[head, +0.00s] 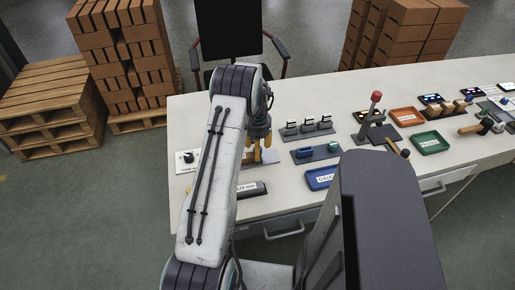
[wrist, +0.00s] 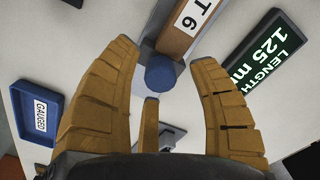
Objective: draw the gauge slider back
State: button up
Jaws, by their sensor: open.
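In the wrist view, a blue round knob (wrist: 162,76), seemingly the gauge slider's, lies between the spread fingers of my gripper (wrist: 165,62). My gripper is open, with a gap on both sides of the knob; I cannot tell any contact. A brown brick (wrist: 187,28) with a white label reading "T 6" lies just beyond the knob, beside a grey edge. In the head view, my gripper (head: 262,153) points down over the table, and the arm hides much of the gauge.
A blue tray marked GAUGED (wrist: 40,107) stands left in the wrist view. A chair and pallets of bricks stand behind.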

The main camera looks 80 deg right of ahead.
jog(key=shift+f, duration=0.4)
jog(key=shift+c, duration=0.2)
grip_shut()
